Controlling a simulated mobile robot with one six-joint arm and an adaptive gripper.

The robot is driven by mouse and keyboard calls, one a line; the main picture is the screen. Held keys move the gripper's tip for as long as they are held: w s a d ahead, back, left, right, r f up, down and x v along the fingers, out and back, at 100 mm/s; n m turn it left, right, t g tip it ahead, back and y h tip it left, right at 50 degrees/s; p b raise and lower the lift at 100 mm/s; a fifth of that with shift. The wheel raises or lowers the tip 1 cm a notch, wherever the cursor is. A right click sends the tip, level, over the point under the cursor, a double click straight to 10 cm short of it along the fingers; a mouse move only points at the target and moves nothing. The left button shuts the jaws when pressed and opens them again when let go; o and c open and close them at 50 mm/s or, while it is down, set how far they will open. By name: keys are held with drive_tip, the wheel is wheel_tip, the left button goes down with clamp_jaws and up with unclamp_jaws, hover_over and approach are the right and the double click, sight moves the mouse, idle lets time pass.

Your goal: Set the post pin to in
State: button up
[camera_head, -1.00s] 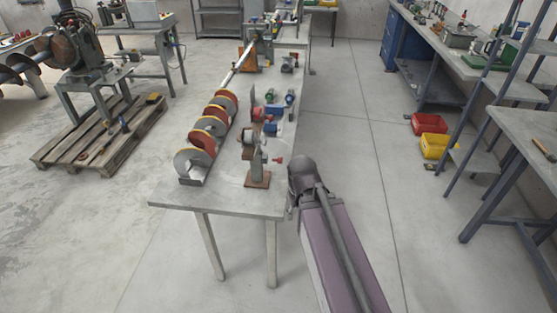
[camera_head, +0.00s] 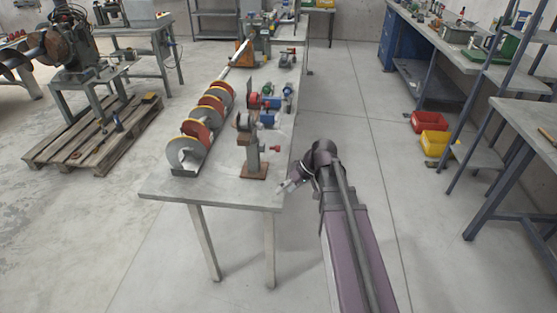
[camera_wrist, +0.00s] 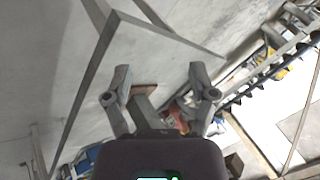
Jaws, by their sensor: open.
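A grey post (camera_head: 252,150) stands upright on a brown base plate (camera_head: 253,171) near the close end of the long table. A small red knob (camera_head: 275,148) sticks out from its right side, apparently the post pin; how far in it sits is too small to tell. My gripper (camera_head: 287,185) is at the table's near right corner, below and right of the post, apart from it. In the wrist view my gripper (camera_wrist: 158,82) is open and empty. The brown plate (camera_wrist: 145,86) shows beyond and between its fingers, with the post partly hidden by my gripper.
The long grey table (camera_head: 220,190) carries an auger (camera_head: 200,130) with red and yellow flight edges along its left side. Blue and red fittings (camera_head: 266,102) stand behind the post.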

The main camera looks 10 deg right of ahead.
drive_tip(key=w+d+f+n+t+y+b, duration=0.1)
drive_tip(key=w+d+n+t+y+b, duration=0.15)
drive_tip(key=w+d+y+b, duration=0.45)
drive_tip(key=n+t+y+b, duration=0.3)
drive_tip(key=n+b, duration=0.2)
approach(278, 149)
drive_tip(key=d, duration=0.4)
drive_tip(key=shift+s+a+f, duration=0.2)
drive_tip(key=shift+s+f, duration=0.05)
drive_tip(key=shift+a, duration=0.15)
drive_tip(key=x, duration=1.3)
drive_tip(key=shift+w+a+f, duration=0.2)
drive_tip(key=shift+w+f, duration=0.05)
drive_tip(key=shift+w, duration=0.05)
